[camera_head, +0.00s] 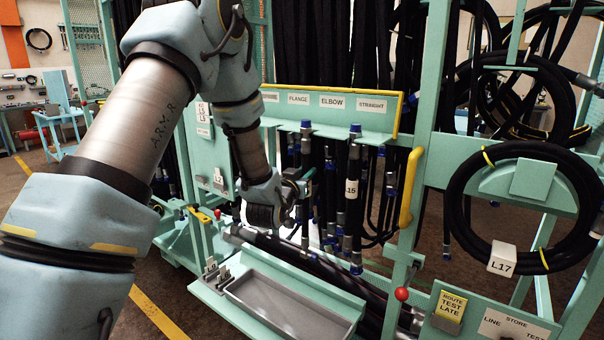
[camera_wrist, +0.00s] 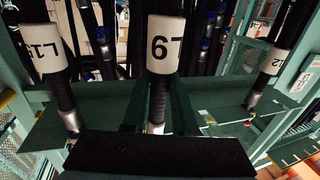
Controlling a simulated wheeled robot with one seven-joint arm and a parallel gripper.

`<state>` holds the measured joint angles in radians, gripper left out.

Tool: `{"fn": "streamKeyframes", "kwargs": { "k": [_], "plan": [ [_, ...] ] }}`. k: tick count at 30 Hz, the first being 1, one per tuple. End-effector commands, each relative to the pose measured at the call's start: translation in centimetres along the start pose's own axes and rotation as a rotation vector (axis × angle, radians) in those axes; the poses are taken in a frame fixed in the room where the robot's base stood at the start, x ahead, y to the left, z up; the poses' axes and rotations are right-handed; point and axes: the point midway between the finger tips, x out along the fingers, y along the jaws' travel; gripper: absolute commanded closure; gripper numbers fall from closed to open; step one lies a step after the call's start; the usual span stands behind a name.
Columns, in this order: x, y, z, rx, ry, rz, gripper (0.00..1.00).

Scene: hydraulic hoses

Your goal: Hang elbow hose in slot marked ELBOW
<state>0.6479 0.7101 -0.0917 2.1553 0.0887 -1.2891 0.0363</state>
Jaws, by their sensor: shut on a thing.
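My gripper (camera_head: 302,188) is low in front of the hanging hoses, left of the hose tagged L15 (camera_head: 351,188). In the wrist view its two dark fingers (camera_wrist: 157,112) are shut on a black hose (camera_wrist: 158,98) with a white tag that reads like 9 or 6. The held hose has a bright metal end below the fingers; its fitting shape is hidden. The ELBOW label (camera_head: 332,102) is on the green rack's sign strip, between FLANGE (camera_head: 298,98) and STRAIGHT (camera_head: 371,106). The slot edge under ELBOW shows, but the hose L15 hangs to its right, nearer STRAIGHT.
A grey tray (camera_head: 290,305) lies below the gripper. A yellow handle (camera_head: 411,188) and a green post stand right of the slots. A coiled hose tagged L17 (camera_head: 502,258) hangs at right. Tagged hoses flank the gripper in the wrist view, one L2 (camera_wrist: 277,62).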

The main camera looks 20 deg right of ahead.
Motion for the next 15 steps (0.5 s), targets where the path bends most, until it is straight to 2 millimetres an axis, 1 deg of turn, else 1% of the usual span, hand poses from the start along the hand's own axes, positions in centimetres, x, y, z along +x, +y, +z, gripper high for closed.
{"fn": "streamKeyframes", "kwargs": {
  "k": [15],
  "plan": [
    [2.9, 0.8, -0.2, -0.001, 0.002, 0.001, 1.00]
  ]
}}
